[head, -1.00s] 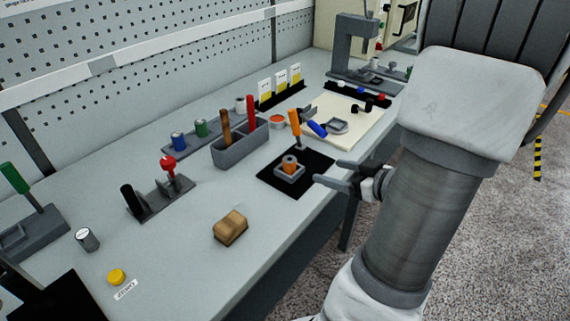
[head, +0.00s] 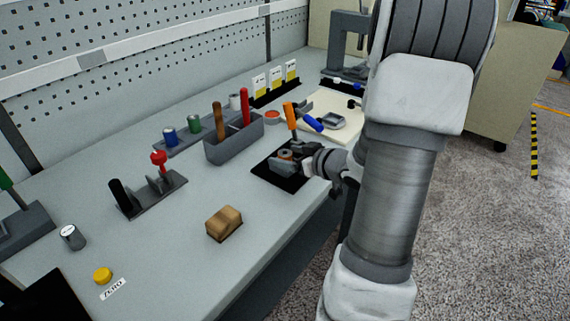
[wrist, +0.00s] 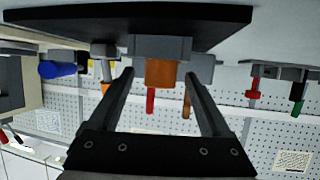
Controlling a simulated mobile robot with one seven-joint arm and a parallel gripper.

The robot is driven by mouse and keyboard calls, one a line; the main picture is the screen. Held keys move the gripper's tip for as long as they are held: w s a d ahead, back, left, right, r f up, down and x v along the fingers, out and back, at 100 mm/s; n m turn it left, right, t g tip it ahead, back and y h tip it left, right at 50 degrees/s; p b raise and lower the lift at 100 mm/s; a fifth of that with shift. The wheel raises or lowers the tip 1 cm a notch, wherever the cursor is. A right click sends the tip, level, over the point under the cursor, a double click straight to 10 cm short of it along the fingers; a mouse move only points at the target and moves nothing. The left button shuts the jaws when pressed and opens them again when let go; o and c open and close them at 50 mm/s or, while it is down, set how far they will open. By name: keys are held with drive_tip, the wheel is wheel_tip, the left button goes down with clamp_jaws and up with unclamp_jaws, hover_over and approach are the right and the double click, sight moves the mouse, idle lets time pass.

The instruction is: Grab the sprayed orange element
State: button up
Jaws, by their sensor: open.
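The orange element (wrist: 161,73) is a short copper-orange cylinder in a grey square holder (wrist: 172,47) on a black mat (wrist: 60,20); the wrist view is upside down. My gripper (wrist: 159,76) is open in the wrist view. Its two fingers are on either side of the orange element, with a gap visible on each side.
An orange-handled tool (head: 290,117) stands just behind the mat. A grey bin (head: 222,152) with brown and red handles is to the left. A wooden block (head: 224,223) lies nearer. The table between block and mat is clear.

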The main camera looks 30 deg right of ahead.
drive_tip(key=shift+w+a+f, duration=0.1)
drive_tip(key=shift+w+f, duration=0.1)
drive_tip(key=shift+w, duration=0.35)
clamp_jaws()
